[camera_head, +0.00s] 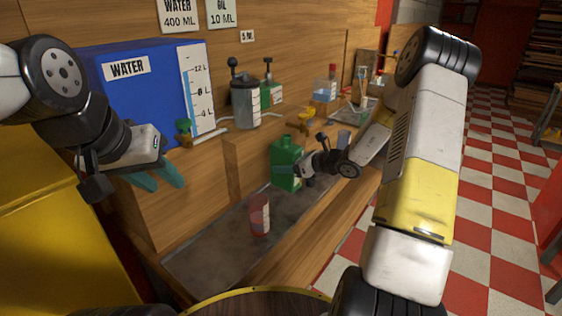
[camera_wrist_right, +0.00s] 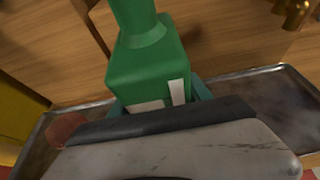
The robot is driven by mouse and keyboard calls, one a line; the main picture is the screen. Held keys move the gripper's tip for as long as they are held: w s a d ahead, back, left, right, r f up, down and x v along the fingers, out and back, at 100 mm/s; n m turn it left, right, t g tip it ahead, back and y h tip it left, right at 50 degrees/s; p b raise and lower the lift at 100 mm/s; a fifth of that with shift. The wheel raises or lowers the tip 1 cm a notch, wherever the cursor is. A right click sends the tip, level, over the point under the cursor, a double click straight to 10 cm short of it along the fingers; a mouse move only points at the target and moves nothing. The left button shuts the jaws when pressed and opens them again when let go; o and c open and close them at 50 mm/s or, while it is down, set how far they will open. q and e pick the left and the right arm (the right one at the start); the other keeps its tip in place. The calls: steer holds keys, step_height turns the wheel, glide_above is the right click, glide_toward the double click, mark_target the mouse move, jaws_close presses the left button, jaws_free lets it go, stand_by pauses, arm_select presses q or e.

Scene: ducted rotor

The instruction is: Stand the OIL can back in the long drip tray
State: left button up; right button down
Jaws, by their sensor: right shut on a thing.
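The green can (camera_head: 286,150) is upright at the long grey drip tray (camera_head: 205,248); its label is not readable. My right gripper (camera_head: 286,171) is shut on the can's body, with teal fingers on either side. The right wrist view shows the can (camera_wrist_right: 148,68) close up between the fingers, with the tray (camera_wrist_right: 268,98) below and around it. The can's base is hidden there, and I cannot tell whether it touches the tray floor. My left gripper (camera_head: 158,178) is open and empty, left of the tray in front of the wooden box front.
A blue WATER tank (camera_head: 135,95), a grey pump canister (camera_head: 245,103) and a smaller green container (camera_head: 271,94) stand on the ledge above. The tray's near-left part is clear.

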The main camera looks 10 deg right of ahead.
steer(key=shift+f, duration=2.8)
steer(key=shift+f, duration=0.65)
steer(key=shift+c, duration=2)
jaws_free()
steer(key=shift+s+f, duration=0.1)
steer(key=shift+d, duration=0.1)
